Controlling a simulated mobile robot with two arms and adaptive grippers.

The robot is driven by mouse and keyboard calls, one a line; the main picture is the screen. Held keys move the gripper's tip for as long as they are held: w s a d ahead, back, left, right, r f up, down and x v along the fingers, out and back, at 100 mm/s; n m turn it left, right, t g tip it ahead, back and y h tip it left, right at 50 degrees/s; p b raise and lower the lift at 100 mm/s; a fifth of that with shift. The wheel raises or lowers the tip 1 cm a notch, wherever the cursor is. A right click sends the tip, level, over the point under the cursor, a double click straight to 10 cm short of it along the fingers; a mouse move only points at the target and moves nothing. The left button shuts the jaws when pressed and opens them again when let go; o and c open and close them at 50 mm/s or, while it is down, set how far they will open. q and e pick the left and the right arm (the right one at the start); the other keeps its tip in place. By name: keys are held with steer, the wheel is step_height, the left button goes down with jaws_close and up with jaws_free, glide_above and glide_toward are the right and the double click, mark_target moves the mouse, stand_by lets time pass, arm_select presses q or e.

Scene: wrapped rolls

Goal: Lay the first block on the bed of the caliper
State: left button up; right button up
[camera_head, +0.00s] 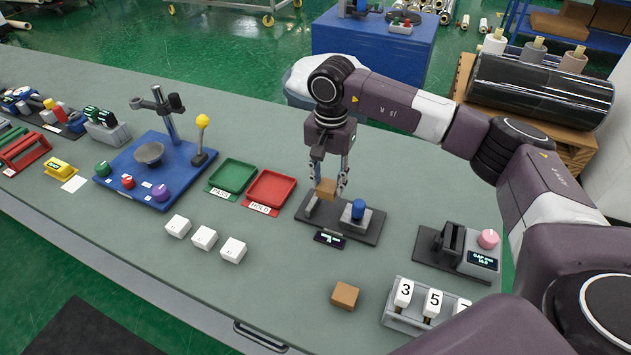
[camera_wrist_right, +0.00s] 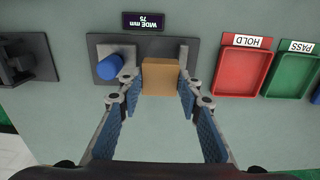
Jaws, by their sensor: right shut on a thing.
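My right gripper (camera_head: 328,178) points down over the caliper (camera_head: 375,230), a dark base with a blue knob (camera_head: 358,208) and grey jaws. It is shut on a tan block (camera_head: 326,188). In the right wrist view, the block (camera_wrist_right: 160,78) sits between the fingertips, between the caliper's two grey jaws, beside the right one. Whether the block touches the bed I cannot tell. The caliper's display (camera_wrist_right: 157,21) reads WIDE MM 75. A second tan block (camera_head: 345,295) lies on the table nearer me. My left gripper is not in view.
A red HOLD tray (camera_head: 270,189) and a green PASS tray (camera_head: 232,176) lie left of the caliper. Several white blocks (camera_head: 204,237) stand left of centre. A gauge with a pink knob (camera_head: 488,239) and a numbered rack (camera_head: 400,320) are at the right.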

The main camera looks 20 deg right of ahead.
mark_target(327, 195)
steer(key=shift+f, duration=0.1)
stand_by(0.3)
steer(key=shift+b, duration=0.35)
steer(key=shift+f+b, duration=2)
steer(key=shift+f, duration=0.5)
steer(key=shift+b, duration=0.35)
steer(key=shift+f+b, duration=0.55)
steer(key=shift+f, duration=0.05)
steer(key=o, duration=1.2)
